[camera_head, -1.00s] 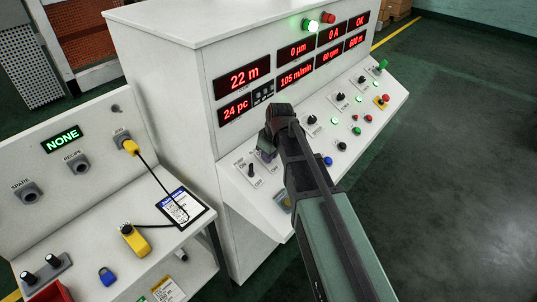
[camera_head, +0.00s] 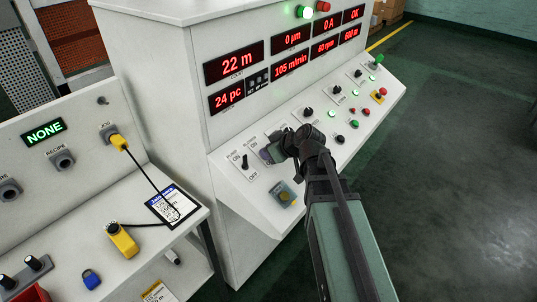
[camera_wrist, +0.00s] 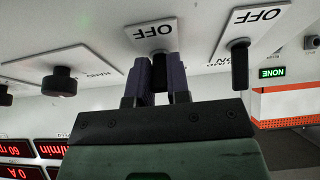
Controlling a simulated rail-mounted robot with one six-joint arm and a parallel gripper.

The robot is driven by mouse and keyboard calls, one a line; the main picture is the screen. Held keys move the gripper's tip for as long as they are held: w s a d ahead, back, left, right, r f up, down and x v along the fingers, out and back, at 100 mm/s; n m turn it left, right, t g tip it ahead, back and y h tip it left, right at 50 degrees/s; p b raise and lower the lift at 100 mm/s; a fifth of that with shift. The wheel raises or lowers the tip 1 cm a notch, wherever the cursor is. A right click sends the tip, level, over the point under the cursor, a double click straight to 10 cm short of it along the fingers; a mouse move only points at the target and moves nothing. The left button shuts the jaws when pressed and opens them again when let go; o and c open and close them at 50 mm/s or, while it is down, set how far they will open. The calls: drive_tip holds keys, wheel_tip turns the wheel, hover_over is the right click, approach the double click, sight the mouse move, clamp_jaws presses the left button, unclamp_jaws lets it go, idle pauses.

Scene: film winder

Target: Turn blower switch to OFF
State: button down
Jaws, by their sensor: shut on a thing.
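My gripper (camera_head: 268,154) reaches over the left part of the sloped control panel. In the wrist view, which is upside down, its two purple fingers (camera_wrist: 160,64) are shut on the dark knob of a rotary switch (camera_wrist: 159,80). A white OFF label (camera_wrist: 155,31) shows just beyond the fingers. The rest of this switch's label is hidden, so I cannot read its name or tell its exact angle. A neighbouring black ON/OFF switch (camera_head: 245,162) stands to the left in the head view. It also shows at right in the wrist view (camera_wrist: 240,65), apart from my fingers.
More black knobs (camera_head: 308,113) and coloured buttons (camera_head: 340,138) lie right of my gripper. A yellow-grey round control (camera_head: 285,195) sits below it. Red displays (camera_head: 290,65) stand above the panel. A side desk (camera_head: 60,225) with yellow connectors is at left.

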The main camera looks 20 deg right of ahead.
idle(0.4)
drive_tip(key=c, duration=1.1)
unclamp_jaws()
drive_tip(key=shift+r, duration=0.15)
drive_tip(key=p+v, duration=0.6)
drive_tip(key=v, duration=0.4)
drive_tip(key=shift+s+d+p, duration=0.2)
drive_tip(key=shift+s+p, duration=0.15)
drive_tip(key=shift+p, duration=0.05)
